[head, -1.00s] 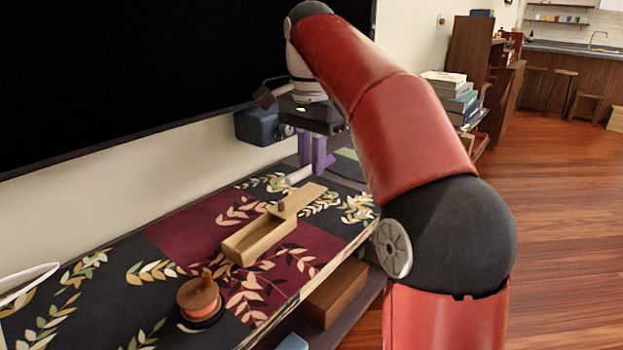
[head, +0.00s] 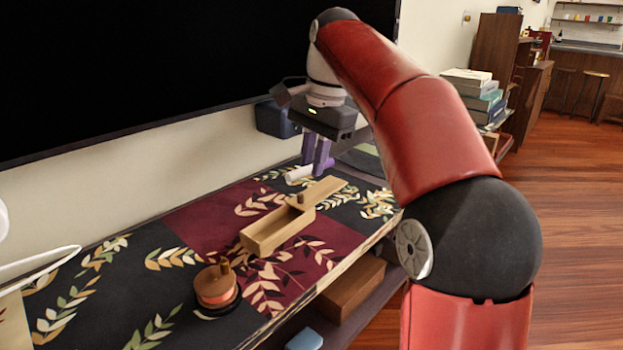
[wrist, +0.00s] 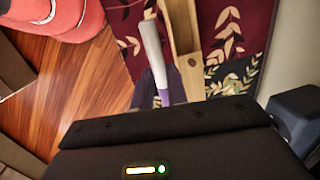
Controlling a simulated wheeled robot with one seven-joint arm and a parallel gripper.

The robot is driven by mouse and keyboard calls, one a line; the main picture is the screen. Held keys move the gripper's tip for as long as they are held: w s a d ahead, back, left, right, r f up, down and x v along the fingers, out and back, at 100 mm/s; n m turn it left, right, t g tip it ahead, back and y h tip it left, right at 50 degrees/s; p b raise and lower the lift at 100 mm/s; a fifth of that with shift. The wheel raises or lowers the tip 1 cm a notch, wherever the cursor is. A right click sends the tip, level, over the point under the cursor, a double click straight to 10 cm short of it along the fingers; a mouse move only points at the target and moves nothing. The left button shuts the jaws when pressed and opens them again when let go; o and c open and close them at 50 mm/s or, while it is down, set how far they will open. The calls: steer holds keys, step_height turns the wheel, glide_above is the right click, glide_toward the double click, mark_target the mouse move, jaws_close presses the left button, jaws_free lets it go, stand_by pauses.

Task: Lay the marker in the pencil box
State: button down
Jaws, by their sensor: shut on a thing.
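My gripper (head: 315,158) has purple fingers shut on the white marker (head: 298,173), holding it beyond the pencil box as the head view sees it. In the wrist view the marker (wrist: 151,42) extends from between the fingers, beside the box. The pencil box (head: 256,246) is a long, narrow wooden box on the patterned cloth. Its lid (head: 330,188) is slid back toward the far right, and the visible part of the compartment looks empty. The box also shows in the wrist view (wrist: 190,75).
A round wooden spool-like object (head: 215,287) sits on the cloth to the near left. A dark blue box (head: 273,120) stands by the wall behind my gripper. A black screen (head: 150,70) hangs above. A brown box (head: 348,288) lies on the shelf below.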

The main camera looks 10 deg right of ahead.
mark_target(279, 211)
steer(key=w+a+f+y+b, duration=0.1)
steer(key=a+f+b, duration=0.1)
steer(key=f, duration=0.1)
steer(key=w+a+f+t+y+b, duration=0.1)
steer(key=a+f+b, duration=0.1)
steer(key=f+b, duration=0.1)
steer(key=w+a+f+t+y+b, duration=0.1)
steer(key=a+f+y+b, duration=0.1)
steer(key=f+b, duration=0.1)
steer(key=shift+w+a+f, duration=0.1)
steer(key=shift+w+f, duration=0.1)
steer(key=shift+f, duration=0.25)
steer(key=shift+w+a+f, duration=0.1)
steer(key=shift+w+f, duration=0.05)
steer(key=shift+f, duration=0.25)
steer(key=shift+f+b, duration=0.7)
steer(key=shift+f, duration=0.55)
steer(key=c, duration=1.3)
jaws_free()
steer(key=o, duration=0.3)
steer(key=shift+f, duration=0.1)
steer(key=shift+r, duration=0.25)
